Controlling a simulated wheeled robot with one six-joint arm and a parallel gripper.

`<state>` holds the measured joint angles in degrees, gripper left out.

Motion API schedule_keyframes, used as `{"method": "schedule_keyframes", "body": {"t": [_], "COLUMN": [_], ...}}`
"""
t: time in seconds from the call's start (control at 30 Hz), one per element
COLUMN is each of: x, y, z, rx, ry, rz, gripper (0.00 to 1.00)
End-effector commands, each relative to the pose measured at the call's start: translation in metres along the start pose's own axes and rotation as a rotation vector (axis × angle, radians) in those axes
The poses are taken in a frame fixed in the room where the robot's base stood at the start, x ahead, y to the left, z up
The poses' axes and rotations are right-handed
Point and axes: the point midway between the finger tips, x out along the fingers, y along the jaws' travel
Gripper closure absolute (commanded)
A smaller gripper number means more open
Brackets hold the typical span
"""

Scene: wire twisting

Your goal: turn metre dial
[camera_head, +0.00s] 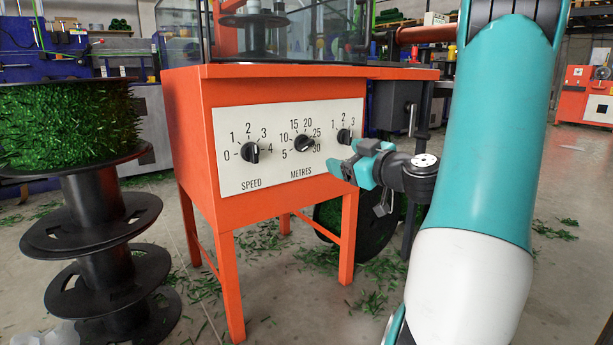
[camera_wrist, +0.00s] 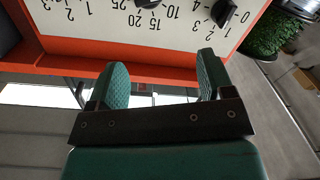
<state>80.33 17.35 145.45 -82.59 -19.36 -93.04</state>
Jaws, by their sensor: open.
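The metres dial (camera_head: 303,143) is a black knob on the white panel (camera_head: 275,178) of an orange machine, ringed by numbers from 5 to 30. Its pointer seems turned to the right side of the scale; the exact number is unclear. My gripper (camera_head: 343,170) is open and empty, below and right of this dial, and apart from it. In the wrist view the panel is upside down. There the metres dial (camera_wrist: 147,3) is cut by the top edge, beyond my open fingers (camera_wrist: 162,62).
The speed dial (camera_head: 250,153) is left of the metres dial, and a third dial (camera_head: 344,136) is right of it, just above my gripper. A black spool with green material (camera_head: 70,125) stands at left. A grey box (camera_head: 398,106) hangs beside the machine at right.

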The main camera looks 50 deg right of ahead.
Motion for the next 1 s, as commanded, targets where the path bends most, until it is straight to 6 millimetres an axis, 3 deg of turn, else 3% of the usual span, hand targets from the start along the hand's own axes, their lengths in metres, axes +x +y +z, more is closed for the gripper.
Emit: {"method": "schedule_keyframes", "body": {"t": [0.07, 0.27, 0.8, 1.0], "x": [-0.004, 0.011, 0.129, 0.158], "y": [0.005, 0.012, 0.014, 0.016], "z": [0.014, 0.010, 0.012, 0.013], "rx": [-0.008, -0.012, -0.016, -0.015], "ry": [0.000, 0.002, 0.003, 0.001], "rz": [0.035, 0.046, 0.044, 0.045], "gripper": [0.26, 0.26, 0.26, 0.26]}}
